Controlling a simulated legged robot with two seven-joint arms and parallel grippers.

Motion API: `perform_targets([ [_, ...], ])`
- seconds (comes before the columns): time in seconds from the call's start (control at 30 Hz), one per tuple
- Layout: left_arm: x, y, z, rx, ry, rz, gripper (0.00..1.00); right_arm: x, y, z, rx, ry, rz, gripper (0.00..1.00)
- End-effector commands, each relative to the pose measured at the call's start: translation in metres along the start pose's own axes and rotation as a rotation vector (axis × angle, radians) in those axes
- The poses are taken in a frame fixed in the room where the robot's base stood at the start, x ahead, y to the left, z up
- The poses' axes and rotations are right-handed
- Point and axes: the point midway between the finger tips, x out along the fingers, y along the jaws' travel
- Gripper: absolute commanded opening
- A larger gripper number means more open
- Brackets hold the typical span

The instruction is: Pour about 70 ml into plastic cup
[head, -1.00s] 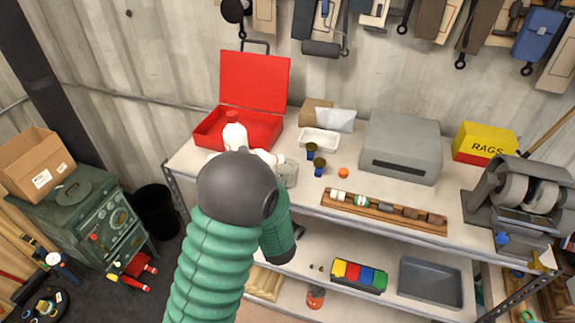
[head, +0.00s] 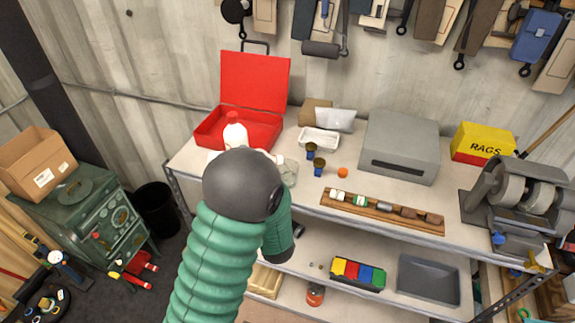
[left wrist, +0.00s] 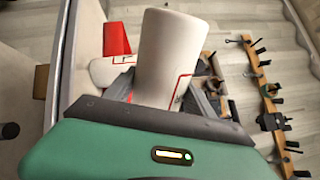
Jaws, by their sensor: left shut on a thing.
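My left gripper (left wrist: 160,98) is shut on a white bottle (left wrist: 165,55) with a red-outlined label, which fills the middle of the left wrist view. In the head view my own arm hides the gripper; a small white part (head: 266,154) shows beside the arm, probably the held bottle, next to a clear cup (head: 290,173) on the bench. I cannot tell whether liquid flows or how full the cup is. Another white bottle (head: 235,134) with a red cap stands in front of the red toolbox; a second white object (left wrist: 110,68) shows in the wrist view. My right gripper is not in view.
The open red toolbox (head: 252,82) stands behind on the bench (head: 330,190). A white tray (head: 318,140), small dark-blue pots (head: 319,167), an orange cap (head: 343,172) and a wooden rack (head: 382,213) lie to the right, with a grey box (head: 400,146) behind.

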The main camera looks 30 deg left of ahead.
Motion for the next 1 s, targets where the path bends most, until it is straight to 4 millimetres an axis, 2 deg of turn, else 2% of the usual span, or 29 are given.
perform_targets([
  [1.0,0.002,-0.011,-0.001,0.083,0.011,-0.002,0.15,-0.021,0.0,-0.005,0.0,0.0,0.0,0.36],
])
